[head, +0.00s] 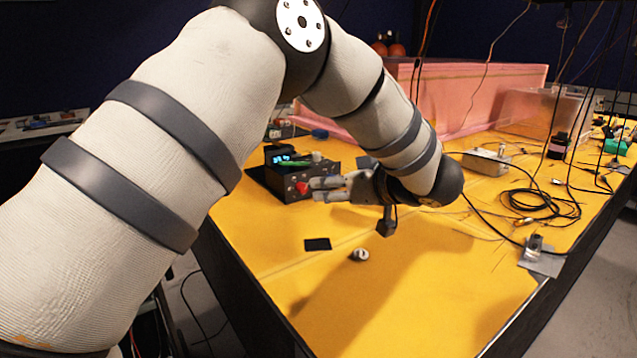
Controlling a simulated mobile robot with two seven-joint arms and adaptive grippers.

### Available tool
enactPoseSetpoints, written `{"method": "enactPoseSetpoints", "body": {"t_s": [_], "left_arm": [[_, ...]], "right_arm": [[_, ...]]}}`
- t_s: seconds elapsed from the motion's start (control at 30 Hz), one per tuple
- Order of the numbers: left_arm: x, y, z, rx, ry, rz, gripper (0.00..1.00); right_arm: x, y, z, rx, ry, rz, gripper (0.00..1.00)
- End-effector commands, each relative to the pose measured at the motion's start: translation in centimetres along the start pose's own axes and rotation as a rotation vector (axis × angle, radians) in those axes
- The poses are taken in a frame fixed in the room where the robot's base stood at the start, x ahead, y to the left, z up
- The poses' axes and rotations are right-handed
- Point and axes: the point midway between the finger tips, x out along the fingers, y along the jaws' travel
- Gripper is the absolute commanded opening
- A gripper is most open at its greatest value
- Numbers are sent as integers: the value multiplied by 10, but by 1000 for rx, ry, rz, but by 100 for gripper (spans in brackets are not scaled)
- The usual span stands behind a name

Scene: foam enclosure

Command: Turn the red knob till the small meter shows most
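The red knob (302,188) is on the front of a small black box (273,183) on the yellow table. A small meter with lit blue digits (281,158) is at the top of the box; the reading is too small to make out. My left gripper (312,189) is at the right of the red knob, its two grey fingers pointing left toward it with a narrow gap between them. The fingertips look very close to the knob; I cannot tell whether they touch it. My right gripper is not in view.
A black flat piece (317,244) and a small round metal part (360,255) lie on the yellow table (400,300). A metal box (487,161) and coiled black cables (540,203) are at right. Pink foam (460,90) walls the back. The front table is mostly clear.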

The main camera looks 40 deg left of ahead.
Motion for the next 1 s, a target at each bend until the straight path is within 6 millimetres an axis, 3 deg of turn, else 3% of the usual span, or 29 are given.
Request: {"method": "enactPoseSetpoints", "body": {"t_s": [0.1,0.3,0.5,0.73,0.9,1.0], "left_arm": [[33,-1,2,1,0,-5,40],[77,0,2,1,-1,-3,40],[95,0,1,0,0,-1,40],[95,0,0,0,1,0,40],[95,0,0,0,1,0,1],[95,0,0,0,1,-1,0]], "right_arm": [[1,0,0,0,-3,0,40],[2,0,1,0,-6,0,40],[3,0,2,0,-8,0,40],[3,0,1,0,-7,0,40],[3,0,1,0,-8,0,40],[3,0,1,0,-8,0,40]]}}
